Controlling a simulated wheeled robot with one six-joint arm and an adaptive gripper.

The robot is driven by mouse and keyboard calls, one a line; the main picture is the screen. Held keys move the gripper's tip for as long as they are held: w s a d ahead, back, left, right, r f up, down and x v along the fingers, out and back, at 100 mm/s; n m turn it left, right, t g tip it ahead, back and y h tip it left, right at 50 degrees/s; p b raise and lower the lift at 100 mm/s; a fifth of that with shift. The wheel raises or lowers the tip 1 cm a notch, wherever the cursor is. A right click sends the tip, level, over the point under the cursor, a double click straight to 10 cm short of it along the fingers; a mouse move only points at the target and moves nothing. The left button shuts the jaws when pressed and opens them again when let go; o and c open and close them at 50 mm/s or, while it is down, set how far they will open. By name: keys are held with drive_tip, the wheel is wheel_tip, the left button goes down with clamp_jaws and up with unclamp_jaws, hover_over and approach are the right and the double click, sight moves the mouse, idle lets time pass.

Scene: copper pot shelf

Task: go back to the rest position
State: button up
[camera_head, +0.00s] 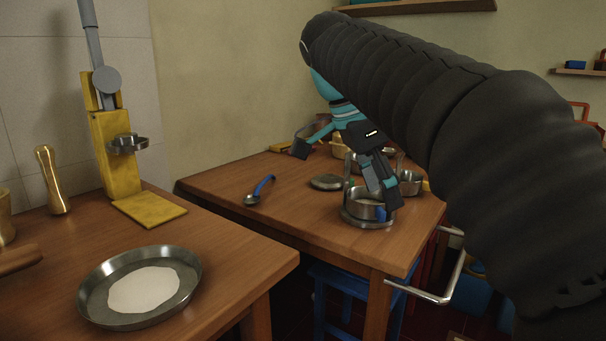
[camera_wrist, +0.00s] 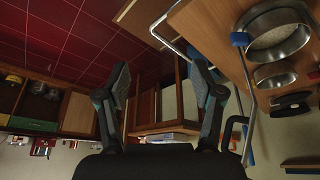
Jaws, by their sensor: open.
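My gripper (camera_head: 384,195) is open and empty, pointing downward in the head view, where it overlaps a steel pot (camera_head: 358,206) standing on a flat round dish near the front right of the far wooden table (camera_head: 225,187). Its two spread fingers also show in the wrist view (camera_wrist: 163,85), with nothing between them. There the table edge and pans lie to the right of the fingers, apart from them. My dark sleeved arm hides much of the right side of the head view.
A blue-handled ladle (camera_head: 260,190), a small dish (camera_head: 326,182) and several pots share the far table. A metal rail (camera_head: 440,296) juts from its front right. The near counter holds a pan with white content (camera_head: 143,290) and a yellow press (camera_head: 117,160).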

drive_tip(key=w+a+f+n+t+y, duration=0.1)
drive_tip(key=w+a+f+n+t, duration=0.2)
drive_tip(key=f+n, duration=0.4)
wheel_tip(320, 180, down, 6)
drive_tip(key=s+n+y, duration=0.2)
drive_tip(key=n, duration=0.5)
drive_tip(key=s+d+f+n+t, duration=0.1)
drive_tip(key=s+d+f, duration=0.2)
drive_tip(key=s+f, duration=0.2)
drive_tip(key=s+d+f+n+t+y, duration=0.1)
drive_tip(key=s+d+f, duration=0.3)
drive_tip(key=s, duration=0.7)
drive_tip(key=shift+s+f+y, duration=0.15)
drive_tip(key=shift+f+y, duration=0.15)
drive_tip(key=shift+f, duration=0.8)
